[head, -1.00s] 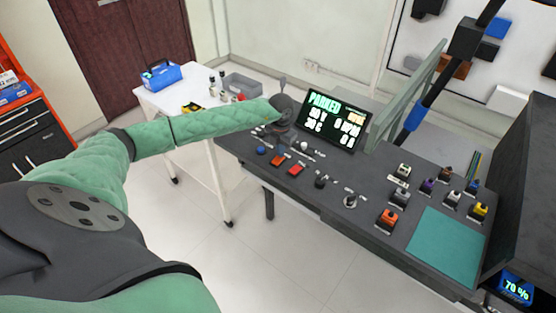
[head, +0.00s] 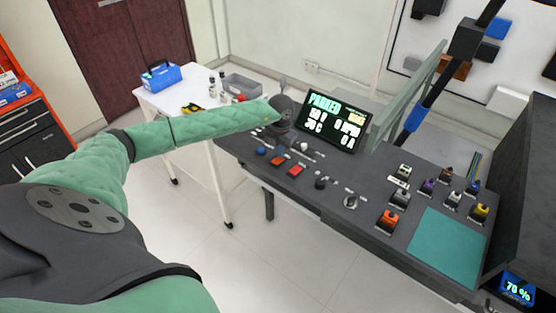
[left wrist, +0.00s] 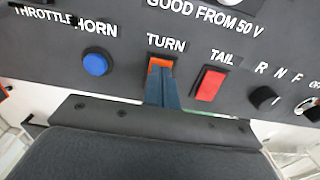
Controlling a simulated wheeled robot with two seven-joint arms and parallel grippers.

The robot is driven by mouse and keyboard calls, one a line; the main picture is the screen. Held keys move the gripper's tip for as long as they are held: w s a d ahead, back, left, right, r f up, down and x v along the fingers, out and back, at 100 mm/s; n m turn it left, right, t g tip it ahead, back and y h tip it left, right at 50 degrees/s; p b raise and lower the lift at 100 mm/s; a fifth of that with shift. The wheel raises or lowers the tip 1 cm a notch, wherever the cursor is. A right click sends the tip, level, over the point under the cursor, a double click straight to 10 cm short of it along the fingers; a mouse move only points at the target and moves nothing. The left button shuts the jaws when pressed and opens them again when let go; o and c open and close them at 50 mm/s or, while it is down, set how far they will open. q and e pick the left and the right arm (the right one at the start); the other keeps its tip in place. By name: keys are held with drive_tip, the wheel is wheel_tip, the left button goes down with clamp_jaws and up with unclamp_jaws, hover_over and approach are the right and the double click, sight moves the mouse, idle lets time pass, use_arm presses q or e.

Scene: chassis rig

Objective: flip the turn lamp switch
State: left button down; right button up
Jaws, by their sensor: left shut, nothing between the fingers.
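The turn lamp switch is an orange rocker (left wrist: 160,63) under the TURN label in the left wrist view. In the head view it is the left one of two red-orange rockers (head: 278,160) on the dark console. My left gripper (left wrist: 160,76) is shut and empty, its blue-grey fingertips over the lower part of the switch. Whether they touch it I cannot tell, and they hide its lower edge. In the head view my left wrist (head: 282,110) is above the console's left end, and the fingers cannot be made out. My right gripper is not in view.
The red TAIL rocker (left wrist: 209,85) is close on the right, and the blue HORN button (left wrist: 96,64) on the left. A lit display (head: 333,121) reading PARKED stands behind the controls. A white table (head: 205,125) adjoins the console's left side.

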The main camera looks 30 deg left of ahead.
use_arm(q)
wheel_tip(320, 180, up, 6)
drive_tip(key=p, duration=0.1)
drive_tip(key=shift+r+p, duration=0.2)
drive_tip(key=shift+p, duration=0.1)
idle(0.5)
idle(0.3)
